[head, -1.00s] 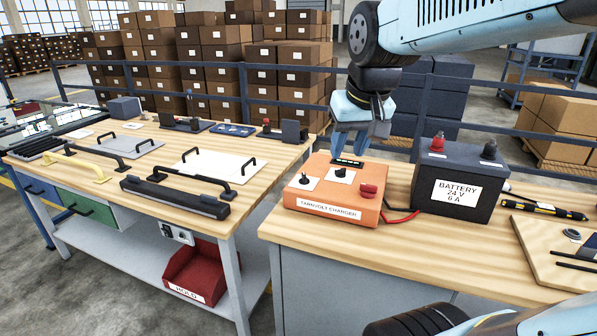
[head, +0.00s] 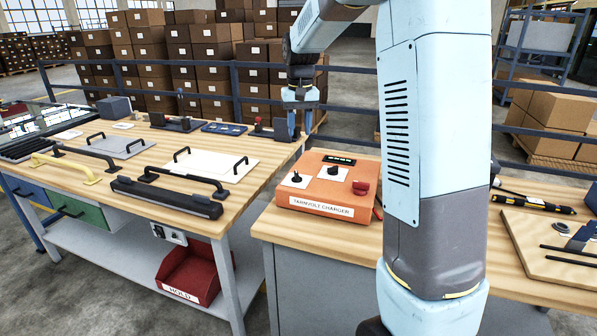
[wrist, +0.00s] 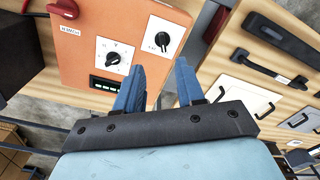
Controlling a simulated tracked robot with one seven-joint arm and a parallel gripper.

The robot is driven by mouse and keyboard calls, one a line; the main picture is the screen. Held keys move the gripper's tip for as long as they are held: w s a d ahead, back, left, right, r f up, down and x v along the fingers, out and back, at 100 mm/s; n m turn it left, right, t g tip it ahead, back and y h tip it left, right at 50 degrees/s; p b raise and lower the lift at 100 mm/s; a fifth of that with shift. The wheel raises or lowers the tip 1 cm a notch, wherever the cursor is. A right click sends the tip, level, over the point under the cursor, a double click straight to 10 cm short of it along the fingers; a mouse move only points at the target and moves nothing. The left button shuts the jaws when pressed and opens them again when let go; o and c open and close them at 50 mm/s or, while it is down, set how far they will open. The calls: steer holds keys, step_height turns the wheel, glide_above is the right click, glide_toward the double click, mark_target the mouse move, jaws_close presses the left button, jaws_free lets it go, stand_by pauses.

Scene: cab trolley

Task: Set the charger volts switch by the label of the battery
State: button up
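The orange charger (head: 318,205) stands on the right bench, marked TARNVOLT CHARGER. It has two black knobs on white plates, a red knob (head: 361,188) and a small display (head: 340,160). In the wrist view, the knob beside the display (wrist: 113,58) appears marked V and the outer knob (wrist: 162,40) appears marked A; their finer scale marks are unreadable. My gripper (head: 300,125) is open and empty, above and behind the charger's left end, apart from the knobs. The battery is hidden behind my arm in the head view; its label read 24 V, 6 A earlier.
The left bench (head: 235,190) carries panels with handles and a black bar (head: 165,197). A red bin (head: 190,270) sits on its lower shelf. A board (head: 540,250) with tools lies at the right. A gap separates the benches.

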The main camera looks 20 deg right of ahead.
mark_target(297, 173)
steer(key=w+f, duration=0.1)
steer(key=f, duration=0.4)
steer(key=w+f, duration=0.1)
steer(key=f, duration=1)
steer(key=shift+w, duration=0.4)
steer(key=shift+c, duration=0.2)
